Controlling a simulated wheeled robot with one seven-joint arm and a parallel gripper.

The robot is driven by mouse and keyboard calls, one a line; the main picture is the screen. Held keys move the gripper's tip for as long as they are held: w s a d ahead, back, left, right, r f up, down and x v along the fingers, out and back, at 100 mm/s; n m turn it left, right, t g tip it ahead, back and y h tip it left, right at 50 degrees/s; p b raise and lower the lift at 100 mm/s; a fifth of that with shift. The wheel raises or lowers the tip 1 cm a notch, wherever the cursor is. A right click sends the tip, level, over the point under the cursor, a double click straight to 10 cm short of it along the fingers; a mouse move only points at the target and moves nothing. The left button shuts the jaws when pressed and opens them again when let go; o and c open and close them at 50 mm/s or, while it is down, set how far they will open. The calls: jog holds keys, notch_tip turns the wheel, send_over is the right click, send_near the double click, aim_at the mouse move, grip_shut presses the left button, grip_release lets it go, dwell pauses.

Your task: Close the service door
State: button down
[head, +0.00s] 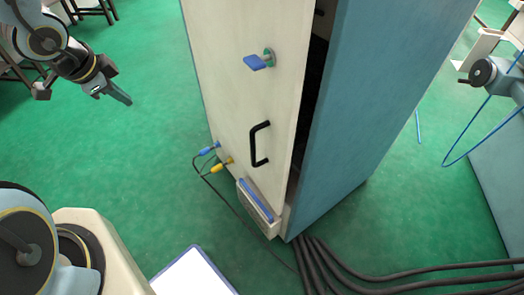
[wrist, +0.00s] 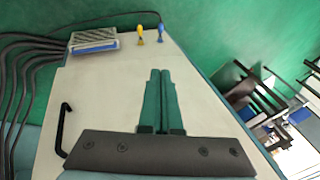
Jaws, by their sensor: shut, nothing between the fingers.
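The service door (head: 225,75) is the cream front panel of a tall blue cabinet (head: 385,85). A dark gap shows between its right edge and the cabinet side, so it stands slightly ajar. It carries a black handle (head: 259,144) and a blue turn knob (head: 258,61). My gripper (head: 124,98) is left of the door in the head view, apart from it, with its fingers together and empty. In the wrist view my gripper (wrist: 160,73) appears in front of the door (wrist: 105,85), with the handle (wrist: 62,130) to its left. The knob is not visible there.
Thick black cables (head: 335,265) run along the floor at right. Green floor (head: 150,150) is clear left of the cabinet. A blue-rimmed white panel (head: 193,275) lies in front.

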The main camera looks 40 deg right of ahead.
jog(key=s+d+f+m+g+p, duration=0.1)
jog(key=s+d+m+g, duration=0.4)
jog(key=s+m, duration=0.5)
jog(key=s+d+f+m+g, duration=0.1)
jog(key=s+d+m+g, duration=0.45)
jog(key=s, duration=0.85)
jog(key=shift+m+t+h, duration=0.4)
jog(key=shift+m+t, duration=0.15)
jog(key=shift+t, duration=0.1)
jog(key=shift+d+r+x, duration=0.15)
jog(key=shift+d+x, duration=0.2)
jog(key=shift+x, duration=1.55)
jog(key=shift+d+r+x, duration=0.15)
jog(key=shift+d+x, duration=0.15)
jog(key=shift+x, duration=1.65)
jog(key=shift+d+r+x, duration=0.15)
jog(key=shift+d+x, duration=0.2)
jog(key=shift+x, duration=1.55)
